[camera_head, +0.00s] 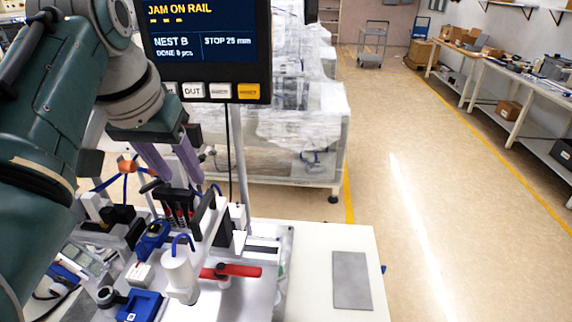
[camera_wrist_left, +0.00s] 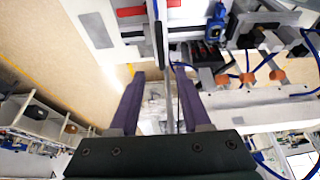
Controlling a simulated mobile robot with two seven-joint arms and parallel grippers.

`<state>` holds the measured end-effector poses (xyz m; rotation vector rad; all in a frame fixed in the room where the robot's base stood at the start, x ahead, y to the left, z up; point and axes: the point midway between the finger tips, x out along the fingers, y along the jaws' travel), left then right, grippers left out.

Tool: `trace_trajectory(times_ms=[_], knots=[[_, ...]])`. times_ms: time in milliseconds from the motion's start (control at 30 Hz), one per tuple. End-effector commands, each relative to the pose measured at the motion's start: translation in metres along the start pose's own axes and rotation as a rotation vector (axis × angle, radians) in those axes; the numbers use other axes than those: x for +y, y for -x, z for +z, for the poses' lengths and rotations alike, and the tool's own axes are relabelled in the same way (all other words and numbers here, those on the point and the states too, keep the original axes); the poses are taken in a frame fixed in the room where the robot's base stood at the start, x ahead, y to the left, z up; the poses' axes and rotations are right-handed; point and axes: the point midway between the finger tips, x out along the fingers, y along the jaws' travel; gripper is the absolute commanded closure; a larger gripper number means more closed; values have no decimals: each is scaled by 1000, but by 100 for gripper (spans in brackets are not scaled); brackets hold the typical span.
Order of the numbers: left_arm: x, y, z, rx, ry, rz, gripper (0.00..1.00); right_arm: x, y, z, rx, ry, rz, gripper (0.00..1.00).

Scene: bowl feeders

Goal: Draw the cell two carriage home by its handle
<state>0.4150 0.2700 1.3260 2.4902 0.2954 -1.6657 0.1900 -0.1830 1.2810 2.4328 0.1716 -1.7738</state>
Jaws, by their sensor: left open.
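My left gripper (camera_head: 182,180) reaches down from the left over the bench machine, its two purple fingers spread and nothing seen held. Its fingers also show in the left wrist view (camera_wrist_left: 160,73), with a gap between them. A black upright handle (camera_head: 203,215) stands on the machine just below and right of the fingertips, apart from them. I cannot tell for certain which part is the cell two carriage. Black cylinders with red marks (camera_head: 178,210) stand beside the handle. A red lever (camera_head: 232,271) lies in front, beside a white cylinder (camera_head: 179,275). My right gripper is not in view.
A screen (camera_head: 203,45) reading "JAM ON RAIL", "NEST B", "STOP 25 mm" stands on a thin pole (camera_head: 238,150) behind the machine. Blue fittings and tubes crowd the left side. A grey plate (camera_head: 351,280) lies on the white bench top (camera_head: 312,240) at right, otherwise clear there.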

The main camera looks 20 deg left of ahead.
Motion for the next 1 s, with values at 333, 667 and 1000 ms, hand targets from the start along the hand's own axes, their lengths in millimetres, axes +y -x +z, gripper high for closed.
trace_trajectory(times_ms=[333, 667, 1000], knots=[[0, -47, 0, -5, 0, 1, 52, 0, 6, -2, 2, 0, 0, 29], [0, -89, -1, 0, 1, 0, 52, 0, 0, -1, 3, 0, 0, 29], [0, -96, 0, 1, 1, 0, 52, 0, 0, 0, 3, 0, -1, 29]])
